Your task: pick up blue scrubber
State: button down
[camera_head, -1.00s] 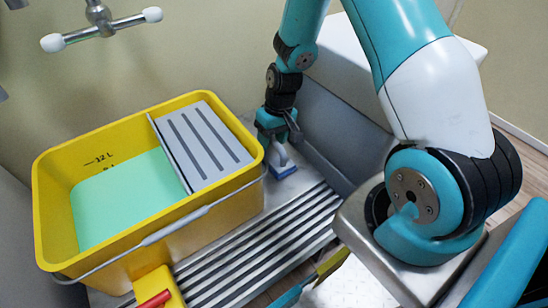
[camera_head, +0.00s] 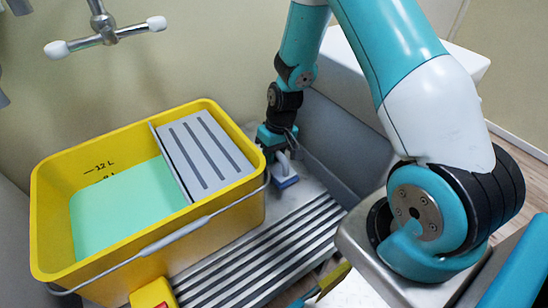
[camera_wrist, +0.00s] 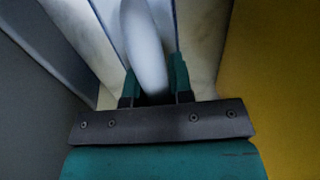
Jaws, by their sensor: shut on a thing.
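The blue scrubber (camera_head: 287,181) has a blue base and a pale grey handle. It is on the metal drainer, just right of the yellow bucket, in the head view. My gripper (camera_head: 279,153) reaches down from above and is shut on the scrubber's handle. In the wrist view the pale handle (camera_wrist: 146,50) runs between the two fingers of my gripper (camera_wrist: 154,85). The scrubber's base is hidden or too dark to make out there. I cannot tell whether the base touches the metal below.
A yellow bucket (camera_head: 50,205) with green liquid and a grey grooved insert (camera_head: 205,152) stands close on the left. A ridged metal drainer (camera_head: 262,245) lies in front. A grey wall (camera_head: 345,135) is close on the right. A tap (camera_head: 105,35) is at upper left.

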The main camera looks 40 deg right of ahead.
notch_tip(320, 180, up, 20)
jog(key=p, duration=0.6)
jog(key=shift+f+p, duration=0.15)
jog(key=shift+p, duration=0.25)
